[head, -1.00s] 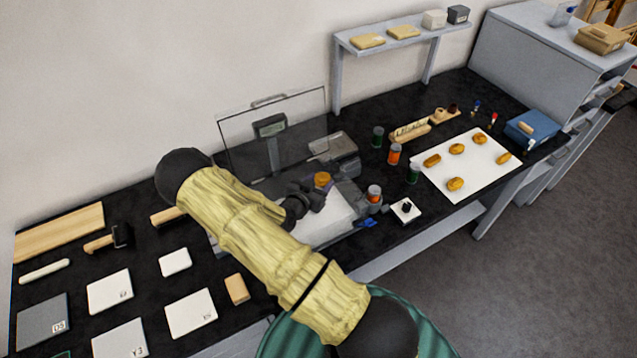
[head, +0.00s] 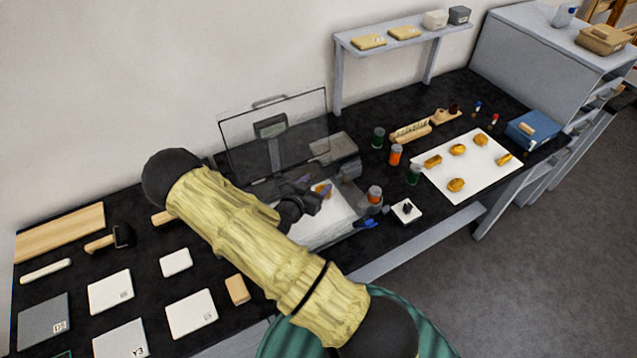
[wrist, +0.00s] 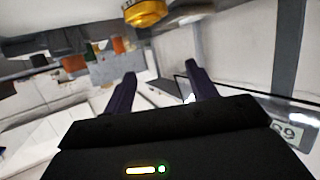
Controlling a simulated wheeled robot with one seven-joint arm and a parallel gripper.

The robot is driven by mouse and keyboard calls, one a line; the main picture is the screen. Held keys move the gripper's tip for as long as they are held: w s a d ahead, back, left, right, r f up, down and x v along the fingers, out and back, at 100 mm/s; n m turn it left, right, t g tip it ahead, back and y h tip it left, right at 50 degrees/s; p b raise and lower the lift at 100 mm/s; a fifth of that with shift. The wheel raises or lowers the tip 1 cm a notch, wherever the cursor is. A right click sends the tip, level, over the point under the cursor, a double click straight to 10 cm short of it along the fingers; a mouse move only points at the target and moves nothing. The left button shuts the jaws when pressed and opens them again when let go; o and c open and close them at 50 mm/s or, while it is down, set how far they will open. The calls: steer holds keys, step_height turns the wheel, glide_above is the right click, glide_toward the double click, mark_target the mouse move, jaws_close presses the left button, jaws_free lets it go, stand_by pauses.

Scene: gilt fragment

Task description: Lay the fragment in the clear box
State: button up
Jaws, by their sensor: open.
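The clear box (head: 345,217) stands open in the middle of the bench, with its transparent lid (head: 235,135) raised at the back and a white floor inside. A gold-orange fragment (head: 321,187) shows over the white floor, partly hidden by my fingers. In the wrist view the fragment (wrist: 146,12) is at the top edge, beyond my fingertips and apart from them. My gripper (head: 316,185) is over the box; in the wrist view its two dark fingers (wrist: 161,70) are spread with nothing between them. Whether the fragment fully rests on the floor is hard to tell.
Several gold fragments lie on a white board (head: 477,178) at the right. Small jars, including an orange one (head: 395,154), and a small white square stand (head: 406,210) are close to the box. A wall shelf (head: 400,41) is behind. Flat pale pieces and a mallet (head: 122,236) lie at left.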

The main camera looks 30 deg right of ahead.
steer(key=b+v, duration=0.1)
steer(key=v, duration=0.4)
stand_by(1.1)
